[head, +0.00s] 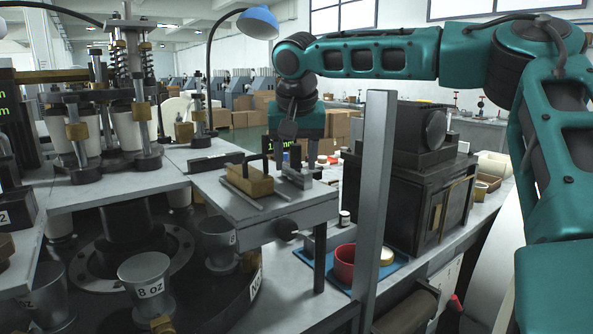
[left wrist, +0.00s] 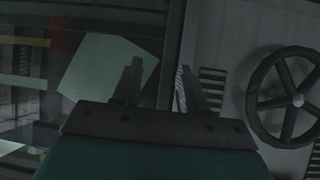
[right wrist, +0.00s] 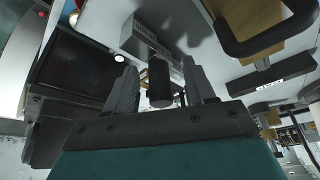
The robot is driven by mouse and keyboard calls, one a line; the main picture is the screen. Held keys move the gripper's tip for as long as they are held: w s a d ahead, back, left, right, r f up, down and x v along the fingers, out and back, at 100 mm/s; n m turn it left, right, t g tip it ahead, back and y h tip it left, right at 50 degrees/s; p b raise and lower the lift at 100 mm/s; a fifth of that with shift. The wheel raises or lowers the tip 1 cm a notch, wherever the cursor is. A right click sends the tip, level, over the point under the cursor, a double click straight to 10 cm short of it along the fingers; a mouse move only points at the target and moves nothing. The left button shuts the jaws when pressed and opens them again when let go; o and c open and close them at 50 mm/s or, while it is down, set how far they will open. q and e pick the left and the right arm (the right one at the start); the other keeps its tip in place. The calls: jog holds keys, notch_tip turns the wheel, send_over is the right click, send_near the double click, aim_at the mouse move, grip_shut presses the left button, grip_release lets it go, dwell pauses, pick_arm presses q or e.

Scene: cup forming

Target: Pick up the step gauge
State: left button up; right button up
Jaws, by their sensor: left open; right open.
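The step gauge appears to be the small grey stepped metal piece (head: 298,178) on the right part of the raised metal plate (head: 225,205). In the right wrist view it shows as a grey block (right wrist: 140,38) with a dark cylindrical grip (right wrist: 160,82). My right gripper (head: 290,158) points down just above it and is open. In the right wrist view the grip lies between its two fingers, with gaps visible on both sides. My left gripper (left wrist: 161,80) is open and empty in the left wrist view; it is not seen in the head view.
A brass-coloured block with a black handle (head: 250,183) sits left of the gauge. A grey upright post (head: 373,190) and a dark cabinet (head: 405,195) stand to the right. Below is a blue tray (head: 338,275) with a red cup (head: 344,262). A handwheel (left wrist: 298,100) is near my left gripper.

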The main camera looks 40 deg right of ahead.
aim_at(296, 145)
jog(key=shift+c, duration=0.2)
grip_shut()
jog(key=shift+r, duration=0.2)
dwell(0.4)
notch_tip(296, 145, up, 20)
jog(key=shift+f, duration=0.15)
dwell(0.4)
jog(key=shift+s, duration=0.1)
